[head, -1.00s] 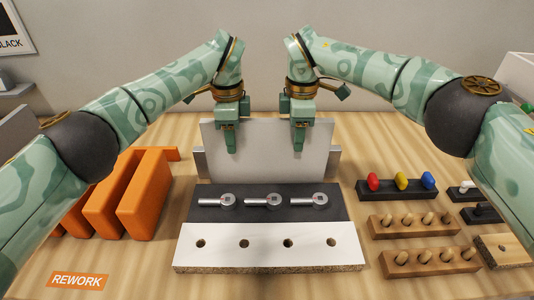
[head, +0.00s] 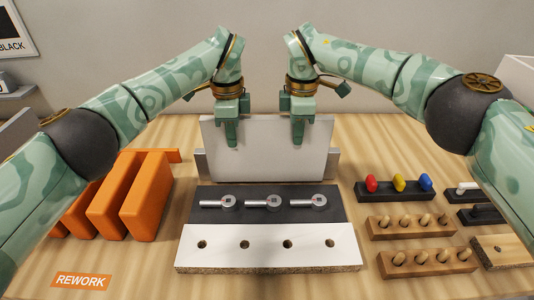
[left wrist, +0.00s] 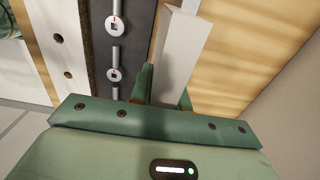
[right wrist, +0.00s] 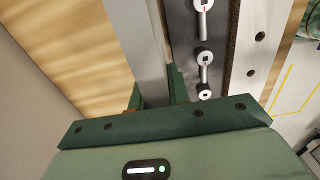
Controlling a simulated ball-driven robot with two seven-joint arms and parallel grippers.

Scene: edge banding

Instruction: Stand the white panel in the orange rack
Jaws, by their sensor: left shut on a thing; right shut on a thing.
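The white panel (head: 265,160) stands upright behind the dark and white board, lengthwise across the back of the table. My left gripper (head: 232,136) is shut on its top edge near the left end. My right gripper (head: 298,132) is shut on its top edge near the right end. The panel's edge also shows between the fingers in the left wrist view (left wrist: 178,55) and the right wrist view (right wrist: 146,60). Whether its lower edge clears the table is hidden. The orange rack (head: 148,195), with several upright slabs and gaps between them, stands at the left.
A board (head: 270,236) with several holes and three metal fittings (head: 270,202) lies in front of the panel. Grey blocks (head: 201,165) show at the panel's ends. Peg blocks (head: 425,260) and a coloured-knob holder (head: 396,192) stand right. An orange REWORK label (head: 81,281) lies front left.

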